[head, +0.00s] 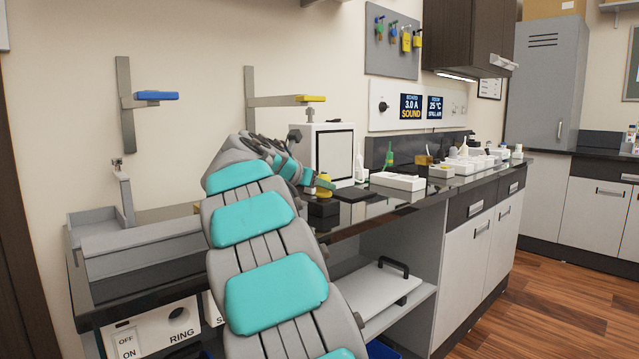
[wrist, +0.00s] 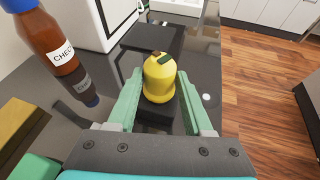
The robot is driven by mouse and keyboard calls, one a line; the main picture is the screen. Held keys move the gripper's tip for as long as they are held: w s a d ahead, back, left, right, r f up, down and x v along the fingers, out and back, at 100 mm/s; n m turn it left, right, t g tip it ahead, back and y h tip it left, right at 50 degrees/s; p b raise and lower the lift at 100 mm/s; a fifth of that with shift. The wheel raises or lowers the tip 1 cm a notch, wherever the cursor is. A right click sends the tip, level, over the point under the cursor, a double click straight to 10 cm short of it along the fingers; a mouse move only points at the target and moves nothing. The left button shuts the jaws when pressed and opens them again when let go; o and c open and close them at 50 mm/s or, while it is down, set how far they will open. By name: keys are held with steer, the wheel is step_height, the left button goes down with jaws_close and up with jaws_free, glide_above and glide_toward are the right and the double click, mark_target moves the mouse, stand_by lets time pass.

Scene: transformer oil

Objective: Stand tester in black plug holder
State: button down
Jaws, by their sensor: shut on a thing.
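The yellow tester (wrist: 159,80), with a rounded body and a dark patch on top, stands roughly upright between the green fingers of my gripper (wrist: 159,92). My gripper is shut on it. The black plug holder (wrist: 157,116) is a small dark block directly below the tester. In the head view the tester (head: 325,191) shows just above the holder (head: 323,207), partly behind my gripper (head: 318,183). Its lower end is hidden, so I cannot tell whether it is seated in the holder or only over it.
A flat black pad (head: 355,194) lies beyond the holder, in front of a white box (head: 333,152). A brown bottle with a blue cap (wrist: 48,42) stands at the left in the wrist view. The counter's front edge is close on the right. White trays (head: 398,181) stand further along.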

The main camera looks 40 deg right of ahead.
steer(key=shift+f, duration=0.55)
steer(key=shift+c, duration=1.1)
jaws_free()
steer(key=shift+a, duration=0.1)
steer(key=v, duration=0.7)
steer(key=shift+s+a+r, duration=0.15)
steer(key=shift+a, duration=0.15)
steer(key=shift+s, duration=0.1)
